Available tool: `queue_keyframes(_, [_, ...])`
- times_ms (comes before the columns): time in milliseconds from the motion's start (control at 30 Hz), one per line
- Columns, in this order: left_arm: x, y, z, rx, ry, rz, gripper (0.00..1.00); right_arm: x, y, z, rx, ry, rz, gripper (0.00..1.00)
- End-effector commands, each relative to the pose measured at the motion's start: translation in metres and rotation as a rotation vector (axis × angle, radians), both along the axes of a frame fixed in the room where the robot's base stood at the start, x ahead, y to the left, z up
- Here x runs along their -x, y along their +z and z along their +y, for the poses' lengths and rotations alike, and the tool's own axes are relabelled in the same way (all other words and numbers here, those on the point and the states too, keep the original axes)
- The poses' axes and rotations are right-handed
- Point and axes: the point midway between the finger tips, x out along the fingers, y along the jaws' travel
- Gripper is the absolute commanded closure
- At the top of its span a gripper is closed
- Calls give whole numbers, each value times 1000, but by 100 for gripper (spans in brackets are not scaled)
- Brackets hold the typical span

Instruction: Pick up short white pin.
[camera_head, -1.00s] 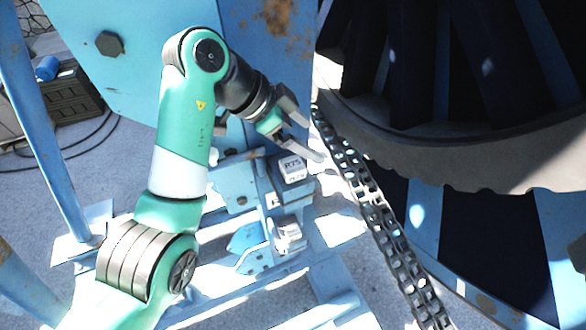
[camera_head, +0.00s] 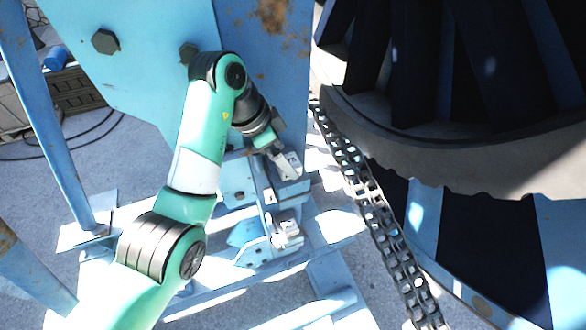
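My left gripper (camera_head: 291,171) points down and to the right at the upper blue bracket in the middle of the view. Its fingers overlap a small white block on that bracket, and most of the block is hidden behind them. I cannot tell whether the fingers are open or shut, or whether they touch the block. A second small white piece (camera_head: 287,234) sits on a lower blue bracket, clear of the gripper. No part can be surely told as the short white pin at this size. My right gripper is not in view.
A dark roller chain (camera_head: 378,215) runs down just right of the brackets. The large reel (camera_head: 470,150) with its toothed rim fills the right side. A blue steel plate with bolts (camera_head: 105,41) stands behind my arm. Blue frame beams (camera_head: 45,140) stand at left.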

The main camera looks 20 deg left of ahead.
Motion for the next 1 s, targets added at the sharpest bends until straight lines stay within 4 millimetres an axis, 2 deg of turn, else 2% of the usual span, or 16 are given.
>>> queue_keyframes(100, [-1,-22,6,0,11,2,3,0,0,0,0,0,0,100])
queue_keyframes(200, [-1,-33,7,-1,16,1,3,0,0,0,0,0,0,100])
queue_keyframes(467, [-2,-36,8,0,18,-2,4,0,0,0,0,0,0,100])
queue_keyframes(1000, [-2,-36,8,1,17,-1,100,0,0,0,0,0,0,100])
